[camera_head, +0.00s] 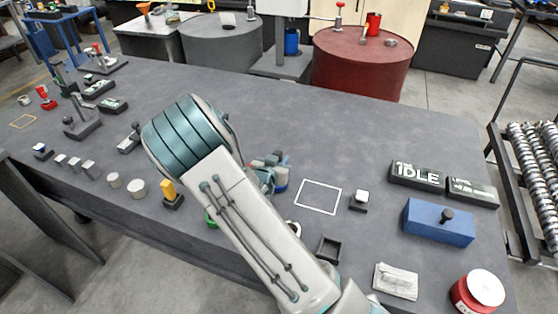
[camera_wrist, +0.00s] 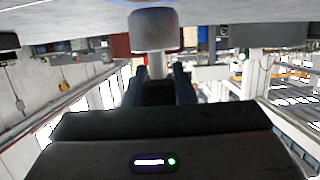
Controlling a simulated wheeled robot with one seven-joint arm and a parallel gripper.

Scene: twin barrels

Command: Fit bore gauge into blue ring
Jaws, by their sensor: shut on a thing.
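In the wrist view my gripper (camera_wrist: 157,88) is shut on the stem of a pale grey piece with a wide rounded head (camera_wrist: 154,30), which I take to be the bore gauge. The head stands out past the fingertips, in front of the grey table surface at the picture's top. In the head view my arm bends over the middle of the table and hides most of the gripper. Small blue and reddish parts (camera_head: 281,180) show beside the arm; I cannot tell whether one is the blue ring. A green ring-like piece (camera_head: 210,219) and a pale one (camera_head: 294,228) show partly beside the arm.
A white outlined square (camera_head: 318,196) lies right of the arm. Nearby are a small black stand (camera_head: 359,201), an open black tray (camera_head: 329,249), a blue block (camera_head: 438,222) and an IDLE sign (camera_head: 417,177). The back middle is clear.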

